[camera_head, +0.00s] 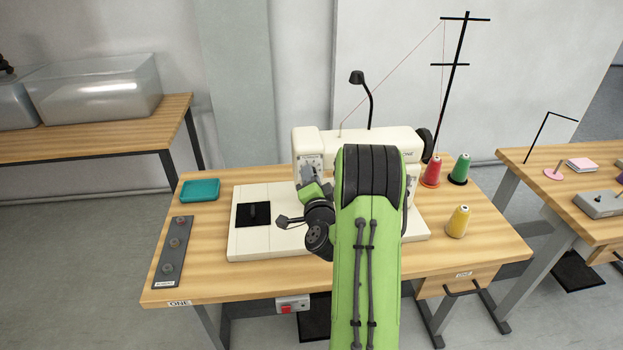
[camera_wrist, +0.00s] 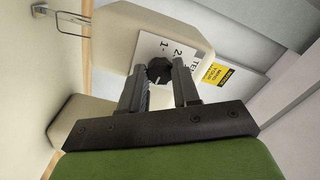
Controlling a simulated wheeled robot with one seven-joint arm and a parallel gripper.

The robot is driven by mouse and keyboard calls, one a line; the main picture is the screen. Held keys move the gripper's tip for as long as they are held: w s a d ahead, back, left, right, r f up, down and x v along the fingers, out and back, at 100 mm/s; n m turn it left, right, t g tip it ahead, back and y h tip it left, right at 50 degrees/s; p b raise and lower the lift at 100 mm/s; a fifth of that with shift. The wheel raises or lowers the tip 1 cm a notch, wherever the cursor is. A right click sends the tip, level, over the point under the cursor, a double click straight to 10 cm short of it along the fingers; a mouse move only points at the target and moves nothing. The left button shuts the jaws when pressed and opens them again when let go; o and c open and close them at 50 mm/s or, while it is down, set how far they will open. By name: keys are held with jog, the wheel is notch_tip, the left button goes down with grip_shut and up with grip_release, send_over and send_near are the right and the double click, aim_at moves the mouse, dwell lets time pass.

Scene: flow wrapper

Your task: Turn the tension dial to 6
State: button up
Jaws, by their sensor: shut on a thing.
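The tension dial (camera_wrist: 159,70) is a small black knob on a white plate (camera_wrist: 178,50) with printed numbers, of which "1" and "2" show in the wrist view. My gripper (camera_wrist: 160,74) has its two fingers on either side of the dial and is shut on it. Other numbers are hidden or too small to read, so I cannot tell the dial's setting. In the head view the cream sewing machine (camera_head: 375,138) stands on a wooden table. My arm covers much of it there, and the dial is hidden.
A yellow label (camera_wrist: 216,74) is beside the dial plate. On the table (camera_head: 205,278) are a teal box (camera_head: 200,190), a grey strip with knobs (camera_head: 172,252), and red (camera_head: 431,172), green (camera_head: 460,169) and yellow (camera_head: 458,221) thread cones. A thread stand (camera_head: 453,85) rises behind.

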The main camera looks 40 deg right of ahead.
jog(key=shift+m, duration=0.6)
jog(key=o, duration=1.1)
jog(key=shift+c, duration=0.2)
